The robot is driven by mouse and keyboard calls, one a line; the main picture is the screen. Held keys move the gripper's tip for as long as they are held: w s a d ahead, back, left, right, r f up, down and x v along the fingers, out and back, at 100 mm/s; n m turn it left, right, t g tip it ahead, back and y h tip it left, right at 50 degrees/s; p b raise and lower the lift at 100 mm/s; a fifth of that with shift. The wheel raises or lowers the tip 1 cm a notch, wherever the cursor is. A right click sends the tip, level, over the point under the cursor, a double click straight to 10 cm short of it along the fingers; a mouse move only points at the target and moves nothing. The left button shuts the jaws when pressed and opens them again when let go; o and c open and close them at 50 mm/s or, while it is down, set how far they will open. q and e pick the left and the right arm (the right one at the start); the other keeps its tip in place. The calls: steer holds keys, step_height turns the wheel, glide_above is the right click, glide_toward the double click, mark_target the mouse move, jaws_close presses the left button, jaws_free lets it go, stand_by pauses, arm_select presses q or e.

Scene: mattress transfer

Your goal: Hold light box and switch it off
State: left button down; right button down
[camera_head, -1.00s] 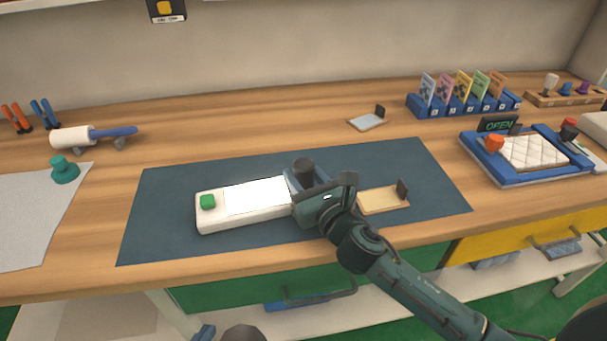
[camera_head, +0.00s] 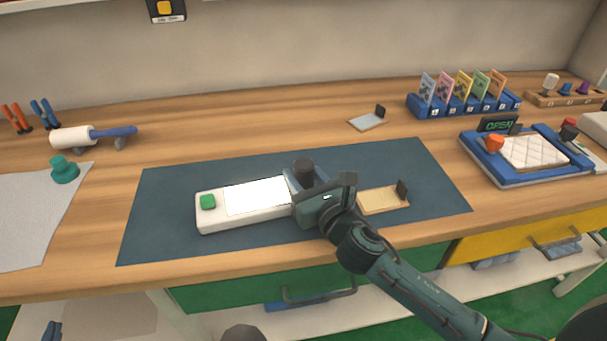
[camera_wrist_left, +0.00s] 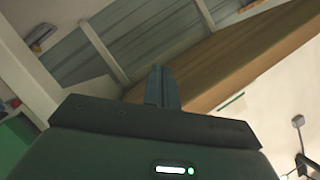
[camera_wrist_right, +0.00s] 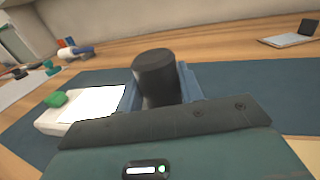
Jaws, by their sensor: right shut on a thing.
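The light box (camera_head: 232,215) is a long white box with a bright, lit panel (camera_head: 256,196) and a green button (camera_head: 208,202) at its left end. It lies on the dark blue mat. My right gripper (camera_head: 304,178) is shut around the dark round post at the box's right end; post and blue fingers also show in the right wrist view (camera_wrist_right: 157,85). My left gripper (camera_head: 51,330) shows only by its fingertips at the bottom left, below the table's front edge. In the left wrist view its fingers (camera_wrist_left: 162,87) are together with nothing between them.
The mat (camera_head: 165,235) is bare left of the box. A tan plate (camera_head: 380,200) with a dark tab lies right of my right gripper. A white roller (camera_head: 72,137), a teal knob (camera_head: 64,170), a card rack (camera_head: 460,107) and a blue tray (camera_head: 522,178) stand around.

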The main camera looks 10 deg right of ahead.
arm_select(q)
steer(key=s+a+r+m+y, duration=0.1)
steer(key=a+r+y, duration=0.15)
steer(key=a, duration=0.55)
steer(key=s+a+r+m+y, duration=0.15)
steer(key=a+r, duration=0.25)
steer(key=a, duration=0.4)
steer(key=w+a+r+t+y, duration=0.2)
steer(key=w+a+r, duration=0.15)
steer(key=r, duration=0.35)
steer(key=w+d+r+n, duration=0.3)
steer(key=w+d+r, duration=0.15)
steer(key=w, duration=0.25)
steer(key=w+d+r+n, duration=0.2)
steer(key=w+d+r, duration=0.2)
steer(key=w+d, duration=0.3)
steer(key=w+d+r+h, duration=0.2)
steer(key=w+d+h, duration=0.1)
steer(key=w+d, duration=0.25)
steer(key=r+m+g+h, duration=0.1)
steer(key=m+g+h, duration=0.6)
steer(key=m+h, duration=0.4)
glide_above(203, 203)
steer(key=shift+f, duration=3.65)
